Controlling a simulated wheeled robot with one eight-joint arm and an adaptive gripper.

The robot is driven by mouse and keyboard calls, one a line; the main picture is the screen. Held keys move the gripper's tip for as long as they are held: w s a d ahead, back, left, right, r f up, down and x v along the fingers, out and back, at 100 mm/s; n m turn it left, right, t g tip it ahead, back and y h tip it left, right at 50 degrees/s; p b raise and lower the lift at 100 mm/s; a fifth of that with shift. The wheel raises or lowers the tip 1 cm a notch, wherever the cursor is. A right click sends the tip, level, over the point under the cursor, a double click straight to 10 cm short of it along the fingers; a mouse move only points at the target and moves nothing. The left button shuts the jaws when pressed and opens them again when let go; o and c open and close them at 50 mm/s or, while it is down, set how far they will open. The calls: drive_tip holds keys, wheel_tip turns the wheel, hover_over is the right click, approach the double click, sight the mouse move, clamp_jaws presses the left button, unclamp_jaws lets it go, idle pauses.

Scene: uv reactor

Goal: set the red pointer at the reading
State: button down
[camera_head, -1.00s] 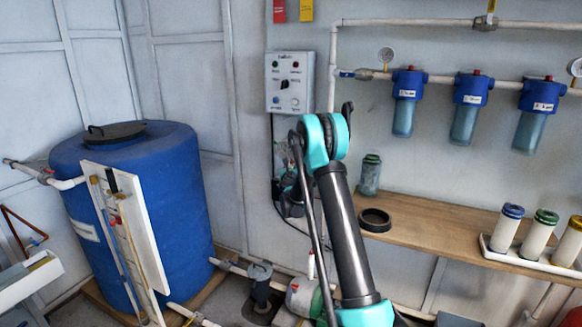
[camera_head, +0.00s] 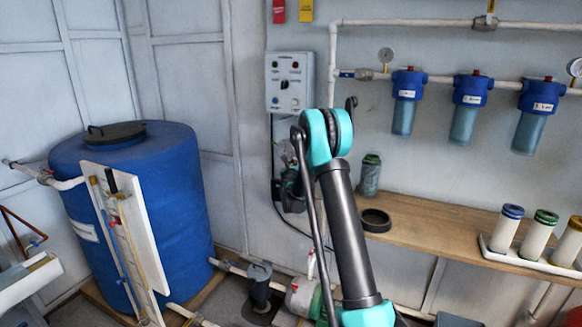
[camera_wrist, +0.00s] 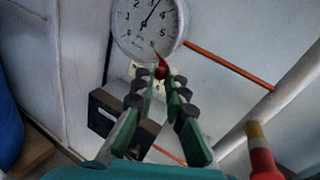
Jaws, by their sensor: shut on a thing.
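A round white dial (camera_wrist: 140,40) with black numbers and a black needle (camera_wrist: 149,14) is at the top of the wrist view, its upper edge cut off. The needle points up and slightly right. The red pointer (camera_wrist: 161,67) is a small red piece at the dial's lower edge, with a thin tip reaching up onto the face. My gripper (camera_wrist: 161,76) has green fingers with dark pads, and its fingertips are shut on the red pointer, partly hiding it. In the head view my arm mostly hides the gripper near the wall, and the dial cannot be made out there.
A dark box (camera_wrist: 122,122) is behind the fingers in the wrist view. A pale pipe (camera_wrist: 285,92) and a red and yellow piece (camera_wrist: 262,160) are at the right. The head view shows a control panel (camera_head: 290,82), a blue tank (camera_head: 175,190) and a wooden shelf (camera_head: 430,222).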

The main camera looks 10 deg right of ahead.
drive_tip(key=r+n+g, duration=0.2)
drive_tip(key=n, duration=0.1)
drive_tip(key=d+r+n, duration=0.1)
drive_tip(key=r+n, duration=0.1)
drive_tip(key=shift+s+g+h, duration=0.3)
drive_tip(key=shift+g+h, duration=0.1)
drive_tip(key=shift+w+a+r+n+g+h, duration=0.15)
drive_tip(key=shift+r+n+g+h, duration=0.25)
drive_tip(key=shift+r+n, duration=0.5)
drive_tip(key=shift+w+a+r+n+g+h, duration=0.15)
drive_tip(key=shift+r+n+g+h, duration=0.1)
drive_tip(key=shift+r+n, duration=0.25)
drive_tip(key=shift+a+r+n+g+h, duration=0.15)
drive_tip(key=shift+r+n+g+h, duration=0.1)
drive_tip(key=shift+n, duration=0.45)
drive_tip(key=c, duration=1.5)
unclamp_jaws()
drive_tip(key=shift+c, duration=0.2)
drive_tip(key=v, duration=1.2)
